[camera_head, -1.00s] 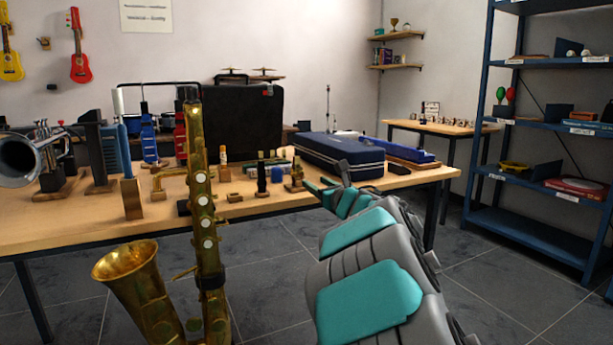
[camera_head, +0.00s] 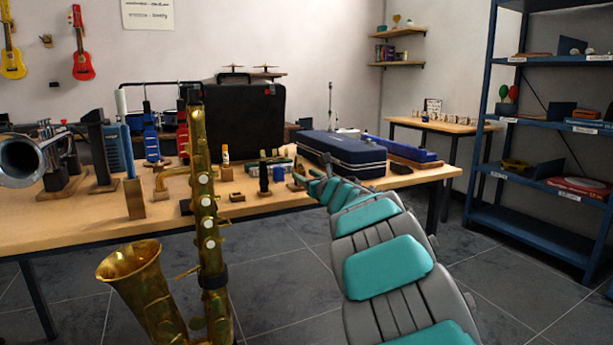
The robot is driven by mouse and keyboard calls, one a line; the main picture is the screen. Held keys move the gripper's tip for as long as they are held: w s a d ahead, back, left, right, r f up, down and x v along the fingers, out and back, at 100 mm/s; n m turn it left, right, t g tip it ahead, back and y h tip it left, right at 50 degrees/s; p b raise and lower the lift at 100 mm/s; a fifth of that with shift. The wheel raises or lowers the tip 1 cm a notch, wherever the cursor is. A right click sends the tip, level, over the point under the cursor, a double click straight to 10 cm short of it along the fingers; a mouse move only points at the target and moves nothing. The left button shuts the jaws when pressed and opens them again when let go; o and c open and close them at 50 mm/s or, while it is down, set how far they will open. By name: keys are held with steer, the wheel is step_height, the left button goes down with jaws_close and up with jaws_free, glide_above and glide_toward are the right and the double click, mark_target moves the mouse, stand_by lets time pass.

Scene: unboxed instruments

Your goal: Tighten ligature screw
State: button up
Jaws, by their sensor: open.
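A small black upright piece (camera_head: 264,178), perhaps a mouthpiece, stands on the wooden table among small brass and wooden parts. I cannot make out a ligature or its screw at this size. My gripper (camera_head: 303,179) is at the far end of my grey and teal arm, over the table's front edge. It is just right of the black piece and appears apart from it. The fingers are small and partly hidden by the arm, and they are open with nothing seen between them. A brass saxophone (camera_head: 208,215) stands upright in front of the table, left of my arm.
The wooden table (camera_head: 75,232) is crowded: a silver trumpet (camera_head: 28,158) at left, a large black case (camera_head: 245,118) at the back, and a dark blue case (camera_head: 342,152) right behind my gripper. Blue shelves (camera_head: 530,225) stand at right. The floor between is clear.

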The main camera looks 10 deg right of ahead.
jaws_close()
stand_by(0.4)
